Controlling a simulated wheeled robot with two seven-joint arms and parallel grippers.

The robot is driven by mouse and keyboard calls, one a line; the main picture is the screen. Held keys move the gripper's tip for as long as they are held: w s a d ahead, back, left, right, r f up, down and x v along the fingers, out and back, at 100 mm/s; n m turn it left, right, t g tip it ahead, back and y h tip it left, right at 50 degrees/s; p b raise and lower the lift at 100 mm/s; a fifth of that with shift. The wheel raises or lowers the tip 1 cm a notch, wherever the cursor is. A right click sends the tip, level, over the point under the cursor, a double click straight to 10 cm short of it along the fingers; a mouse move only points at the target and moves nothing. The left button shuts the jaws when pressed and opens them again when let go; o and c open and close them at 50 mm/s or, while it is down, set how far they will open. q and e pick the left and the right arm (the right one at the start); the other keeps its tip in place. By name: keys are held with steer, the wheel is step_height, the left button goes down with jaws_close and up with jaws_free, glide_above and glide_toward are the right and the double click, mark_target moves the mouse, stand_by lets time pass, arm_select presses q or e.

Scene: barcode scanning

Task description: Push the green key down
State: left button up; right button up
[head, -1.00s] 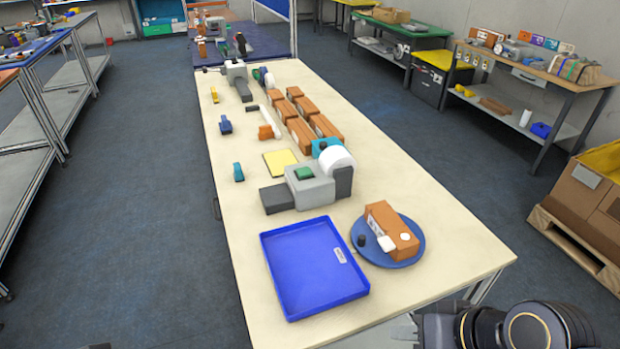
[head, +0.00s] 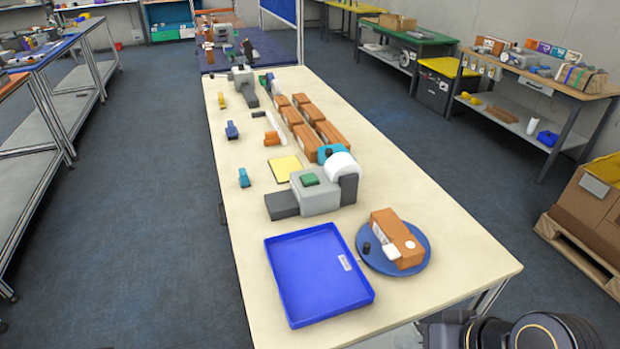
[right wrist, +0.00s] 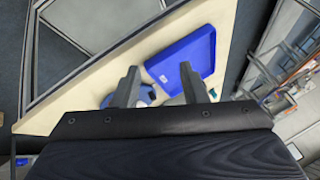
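The green key (head: 309,179) is a small raised green block on top of a grey machine (head: 321,199) in the middle of the table. A dark grey block juts from the machine's left side and a white roll stands at its back. Nothing touches the key. My right gripper's two fingers (right wrist: 158,82) are apart and empty in the right wrist view, above the front of the table. In the head view my right arm is at the bottom right, well away from the key. My left gripper is not in view.
A blue tray (head: 318,317) lies in front of the machine. Beside it a round blue plate (head: 417,262) holds an orange-brown box (head: 395,235) and a small black knob. Several brown boxes (head: 330,135) stand in rows behind the machine. The table's right side is clear.

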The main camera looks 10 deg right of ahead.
jaws_close()
stand_by(1.7)
